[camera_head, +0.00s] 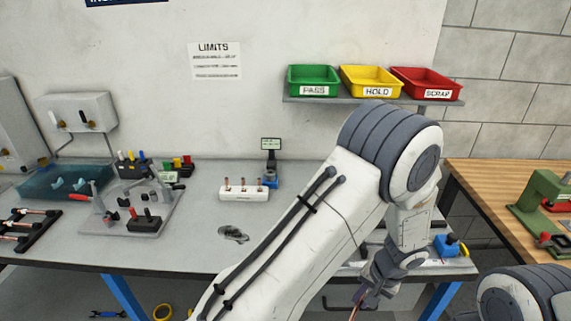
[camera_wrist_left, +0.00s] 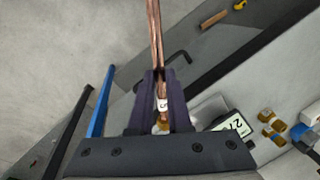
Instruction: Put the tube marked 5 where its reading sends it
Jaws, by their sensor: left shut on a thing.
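My left gripper (camera_head: 368,296) is low at the bench's right front, shut on a copper tube (camera_head: 355,303). In the left wrist view the tube (camera_wrist_left: 155,35) runs between the dark fingers (camera_wrist_left: 162,98), and its white label reads 5. A display (camera_wrist_left: 236,125) beside the fingers shows digits that look like 27, partly cut off. The green PASS bin (camera_head: 314,80), yellow HOLD bin (camera_head: 371,81) and red SCRAP bin (camera_head: 427,83) stand on a wall shelf; their insides show no tube. The LIMITS notice (camera_head: 215,61) has lines too small to read. My right gripper is out of view.
A white rack (camera_head: 244,194) holding copper tubes stands mid-bench, with a small display (camera_head: 271,144) behind it. A blue device (camera_head: 449,246) sits at the bench's right end. Fixtures crowd the left. My left arm covers much of the bench's right half.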

